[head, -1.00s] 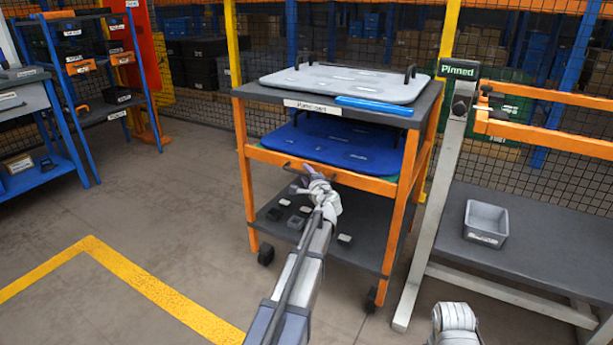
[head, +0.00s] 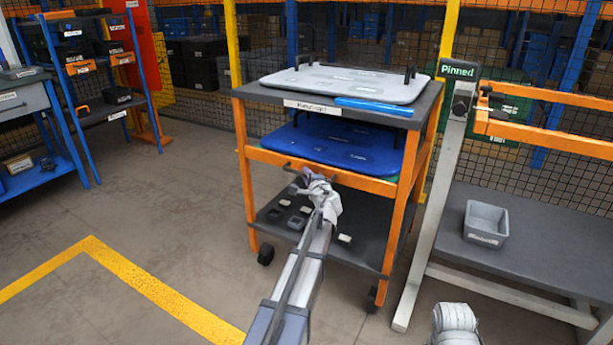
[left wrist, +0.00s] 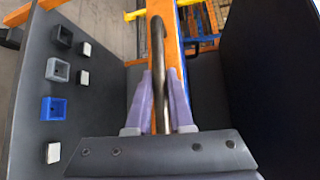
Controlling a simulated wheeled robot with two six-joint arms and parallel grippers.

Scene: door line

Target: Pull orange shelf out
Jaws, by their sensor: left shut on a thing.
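The orange shelf (head: 362,181) is the middle level of a cart, with a blue board (head: 350,150) on it. My left gripper (head: 303,181) is at the front of this shelf, left of its middle. In the left wrist view, the purple fingers of the left gripper (left wrist: 161,95) are shut on the dark bar handle (left wrist: 158,45), which runs beside the orange shelf front (left wrist: 173,45). The handle is mostly hidden by the gripper in the head view.
The cart top (head: 425,107) holds a grey board (head: 340,83) and a blue bar (head: 374,106). Several small blocks lie on the cart's lower shelf (head: 365,252). A bench (head: 530,235) with a grey bin (head: 486,223) stands close right. The floor left of the cart is clear.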

